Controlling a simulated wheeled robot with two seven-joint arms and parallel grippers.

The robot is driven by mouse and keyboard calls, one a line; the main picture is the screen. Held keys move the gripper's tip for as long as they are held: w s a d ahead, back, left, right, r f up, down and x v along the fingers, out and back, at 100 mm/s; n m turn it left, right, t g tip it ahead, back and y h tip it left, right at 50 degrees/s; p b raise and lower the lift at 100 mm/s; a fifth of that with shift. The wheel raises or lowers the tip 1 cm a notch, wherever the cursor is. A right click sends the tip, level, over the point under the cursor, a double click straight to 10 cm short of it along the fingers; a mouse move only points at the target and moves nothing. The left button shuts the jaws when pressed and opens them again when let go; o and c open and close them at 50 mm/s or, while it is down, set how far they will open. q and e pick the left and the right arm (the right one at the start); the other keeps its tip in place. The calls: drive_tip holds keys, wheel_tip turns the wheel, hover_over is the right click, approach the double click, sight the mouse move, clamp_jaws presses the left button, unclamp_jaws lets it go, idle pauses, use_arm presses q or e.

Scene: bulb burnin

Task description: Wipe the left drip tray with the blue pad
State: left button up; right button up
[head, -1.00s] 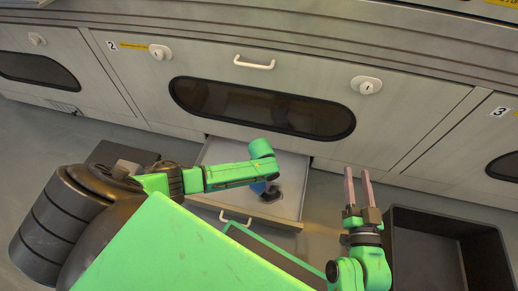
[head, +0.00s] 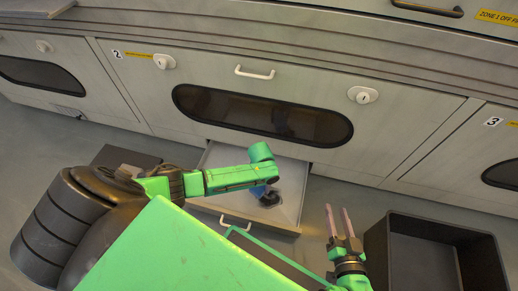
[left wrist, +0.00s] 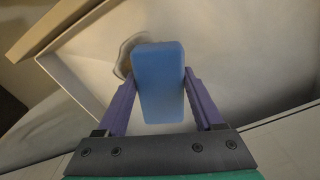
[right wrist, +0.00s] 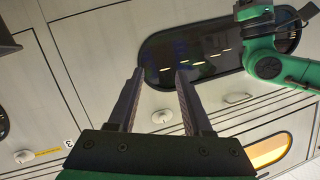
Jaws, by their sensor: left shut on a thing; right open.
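The drip tray (head: 284,217) is a light, shallow drawer, pulled out from under the middle cabinet. My left gripper (head: 268,194) is over the tray, partly hidden by its own arm. In the left wrist view it is shut on the blue pad (left wrist: 158,85), held between both fingers. A brownish, pale-edged stain (left wrist: 126,52) on the tray floor shows beside and behind the pad. I cannot tell whether the pad touches the floor. My right gripper (head: 338,208) is open and empty, right of the tray; it also shows in the right wrist view (right wrist: 159,70).
A dark open bin (head: 428,230) stands on the floor at the right. The cabinet front with a dark oval window (head: 262,115) and a white handle (head: 254,72) rises behind the tray. A dark flat object (head: 125,157) lies left of the tray.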

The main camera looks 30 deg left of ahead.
drive_tip(key=shift+s+f+g+p, duration=0.2)
drive_tip(key=shift+s+f+g, duration=0.15)
drive_tip(key=shift+s+f, duration=0.35)
drive_tip(key=shift+s+f+g+p, duration=0.2)
drive_tip(key=shift+s+f+g, duration=0.2)
drive_tip(key=shift+s, duration=0.4)
